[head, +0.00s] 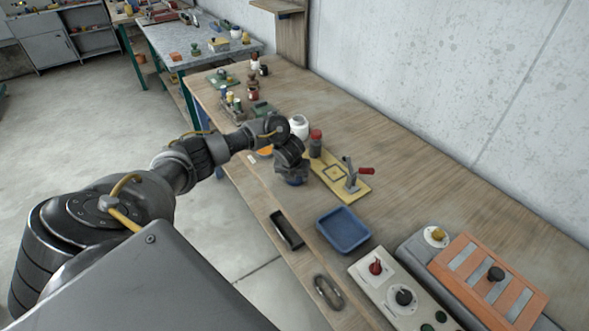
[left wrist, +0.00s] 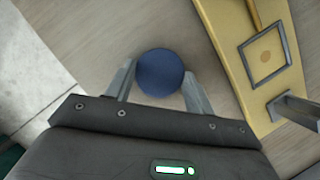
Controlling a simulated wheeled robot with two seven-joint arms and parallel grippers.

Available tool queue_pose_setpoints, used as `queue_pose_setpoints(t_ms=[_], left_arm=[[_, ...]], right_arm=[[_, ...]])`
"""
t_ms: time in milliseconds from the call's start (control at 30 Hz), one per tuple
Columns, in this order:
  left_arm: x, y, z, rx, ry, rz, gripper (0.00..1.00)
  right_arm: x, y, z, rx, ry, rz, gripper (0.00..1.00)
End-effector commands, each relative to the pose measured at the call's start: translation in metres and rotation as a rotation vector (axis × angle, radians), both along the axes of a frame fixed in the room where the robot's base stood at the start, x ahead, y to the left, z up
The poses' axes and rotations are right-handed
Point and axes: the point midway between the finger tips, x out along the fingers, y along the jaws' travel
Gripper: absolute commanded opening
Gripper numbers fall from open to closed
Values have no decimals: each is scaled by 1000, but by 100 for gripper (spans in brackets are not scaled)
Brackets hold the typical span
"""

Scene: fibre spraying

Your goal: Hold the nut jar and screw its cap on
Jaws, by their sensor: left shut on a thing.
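My left gripper (left wrist: 160,88) has its two fingers on either side of a round blue thing (left wrist: 160,73) and is shut on it. From above only its flat round blue top shows, and I cannot tell if it is the nut jar, its cap or both. In the head view the left gripper (head: 293,176) points down at the wooden bench, and the blue thing (head: 294,181) shows just under it, partly hidden. A white jar (head: 299,127) and a dark jar with a red top (head: 316,143) stand behind it. My right gripper is not in view.
A yellow board with a square frame and a red-handled clamp (head: 340,178) lies close to the right of the gripper. A blue tray (head: 344,230), a black tray (head: 286,230) and a control box (head: 403,290) lie nearer.

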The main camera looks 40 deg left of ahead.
Motion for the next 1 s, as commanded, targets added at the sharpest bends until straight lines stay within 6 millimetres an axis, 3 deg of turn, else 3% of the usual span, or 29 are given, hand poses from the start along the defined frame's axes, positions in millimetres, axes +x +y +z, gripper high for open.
queue_pose_setpoints(t_ms=[267,467,567,767,1000], left_arm=[[1,0,7,0,-1,-1,32],[1,0,32,1,-3,-1,32],[-14,0,50,3,-2,-5,32],[-52,-1,102,6,0,-4,32],[-104,-5,117,4,1,-4,32]], right_arm=[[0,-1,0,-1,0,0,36],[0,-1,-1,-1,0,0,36],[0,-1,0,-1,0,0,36],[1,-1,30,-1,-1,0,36],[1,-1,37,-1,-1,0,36]])
